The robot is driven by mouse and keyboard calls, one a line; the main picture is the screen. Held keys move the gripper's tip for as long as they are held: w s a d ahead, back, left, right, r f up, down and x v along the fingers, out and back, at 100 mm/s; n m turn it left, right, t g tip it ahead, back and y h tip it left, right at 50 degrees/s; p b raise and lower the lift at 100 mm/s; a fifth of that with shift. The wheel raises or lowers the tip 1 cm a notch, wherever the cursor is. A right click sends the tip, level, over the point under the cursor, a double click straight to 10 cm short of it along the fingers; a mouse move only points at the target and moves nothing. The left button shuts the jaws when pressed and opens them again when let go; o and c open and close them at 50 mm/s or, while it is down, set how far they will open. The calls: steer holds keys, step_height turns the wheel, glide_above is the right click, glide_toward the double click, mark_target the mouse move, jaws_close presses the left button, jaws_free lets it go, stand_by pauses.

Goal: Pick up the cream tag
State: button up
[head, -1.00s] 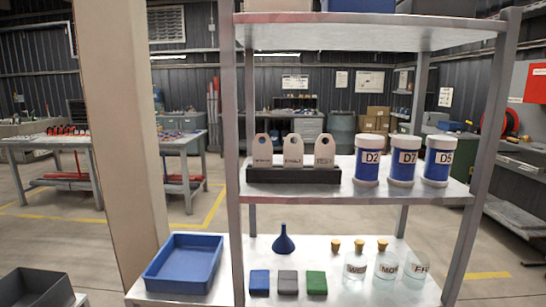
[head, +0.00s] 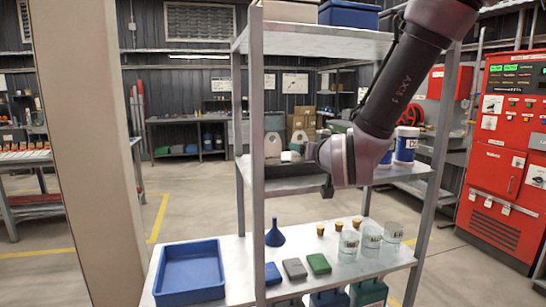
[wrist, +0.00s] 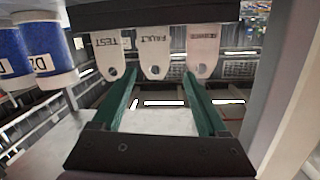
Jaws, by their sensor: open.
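Three pale tags with round holes stand in a dark rack on the middle shelf. The wrist view shows them upside down: a TEST tag (wrist: 106,52), a FAULT tag (wrist: 154,52) and a third tag (wrist: 202,50) with unclear lettering. Their tones are too alike to tell which is the cream one. My gripper (wrist: 161,82) is open and empty. Its green fingers point at the tags, with the FAULT tag between their tips in the picture but seemingly just beyond them. In the head view my arm partly covers the rack (head: 285,187) and hides the fingers.
White-lidded blue jars (head: 405,146) stand right of the tags, partly behind my arm. The lower shelf holds a blue tray (head: 190,272), blue funnel (head: 275,234), coloured blocks and glass beakers (head: 348,245). A shelf post (head: 257,150) stands at the left front.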

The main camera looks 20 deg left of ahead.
mark_target(273, 149)
steer(key=s+a, duration=0.1)
steer(key=a, duration=0.1)
steer(key=s+a+f+n+y, duration=0.1)
steer(key=s+a+n+t, duration=0.1)
steer(key=s+a, duration=0.1)
steer(key=shift+a+f+y, duration=0.3)
steer(key=shift+f, duration=0.05)
steer(key=shift+n, duration=0.3)
steer(key=x, duration=0.4)
steer(key=shift+w+a, duration=0.2)
steer(key=shift+w, duration=0.05)
steer(key=shift+x, duration=2.8)
steer(key=shift+f, duration=0.1)
steer(key=shift+c, duration=0.3)
steer(key=c, duration=0.9)
